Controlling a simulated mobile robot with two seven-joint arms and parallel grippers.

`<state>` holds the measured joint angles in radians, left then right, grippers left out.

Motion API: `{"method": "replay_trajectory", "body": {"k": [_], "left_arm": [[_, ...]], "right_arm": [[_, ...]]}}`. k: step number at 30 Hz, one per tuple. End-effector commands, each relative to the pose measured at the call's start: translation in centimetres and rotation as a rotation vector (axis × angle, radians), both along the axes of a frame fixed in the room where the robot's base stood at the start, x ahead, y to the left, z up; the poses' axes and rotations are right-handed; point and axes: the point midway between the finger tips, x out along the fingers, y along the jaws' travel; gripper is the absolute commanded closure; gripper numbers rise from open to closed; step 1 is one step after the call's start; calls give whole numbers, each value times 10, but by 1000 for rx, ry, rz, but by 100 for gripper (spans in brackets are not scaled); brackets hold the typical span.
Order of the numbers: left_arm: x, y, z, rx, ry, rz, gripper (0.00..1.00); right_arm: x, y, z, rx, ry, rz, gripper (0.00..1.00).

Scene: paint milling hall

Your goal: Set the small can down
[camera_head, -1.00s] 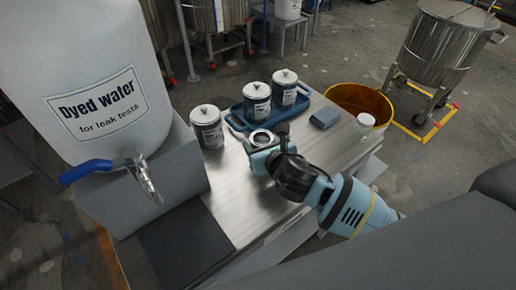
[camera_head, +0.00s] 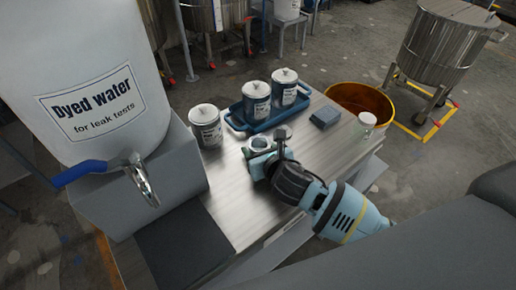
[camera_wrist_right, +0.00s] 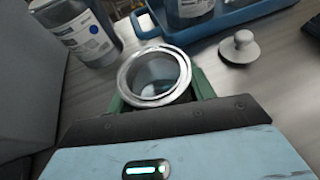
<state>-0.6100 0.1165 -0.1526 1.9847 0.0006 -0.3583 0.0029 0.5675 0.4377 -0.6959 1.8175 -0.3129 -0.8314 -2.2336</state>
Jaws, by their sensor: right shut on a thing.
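The small can (camera_wrist_right: 155,76) is an open metal can with a bright silver rim, seen from above in the right wrist view. Its open top (camera_head: 261,142) also shows in the head view, over the metal table. My right gripper (camera_head: 264,153) is shut on it; its green fingers (camera_wrist_right: 160,95) lie on both sides of the can. I cannot tell whether the can's base touches the table, as the gripper hides it. A grey lid with a knob (camera_wrist_right: 239,47) lies on the table beside the can. My left gripper is not in view.
A blue tray (camera_head: 238,126) with two lidded cans stands behind, and another lidded can (camera_head: 206,128) is left of it.

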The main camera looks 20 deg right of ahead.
Motion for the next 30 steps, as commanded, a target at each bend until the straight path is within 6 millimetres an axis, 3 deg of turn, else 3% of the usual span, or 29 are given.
{"method": "replay_trajectory", "body": {"k": [4, 5, 9, 20, 30], "left_arm": [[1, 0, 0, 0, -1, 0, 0], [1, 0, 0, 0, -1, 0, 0], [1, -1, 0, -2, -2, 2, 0], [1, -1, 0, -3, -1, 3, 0], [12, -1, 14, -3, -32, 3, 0]], "right_arm": [[0, 0, -3, 0, 0, 0, 69], [0, 0, -3, 0, 1, 0, 43], [0, 0, -3, 0, 1, 0, 25], [0, 0, 1, 0, 0, 0, 25], [-52, -6, 24, -2, -2, 2, 25]]}}
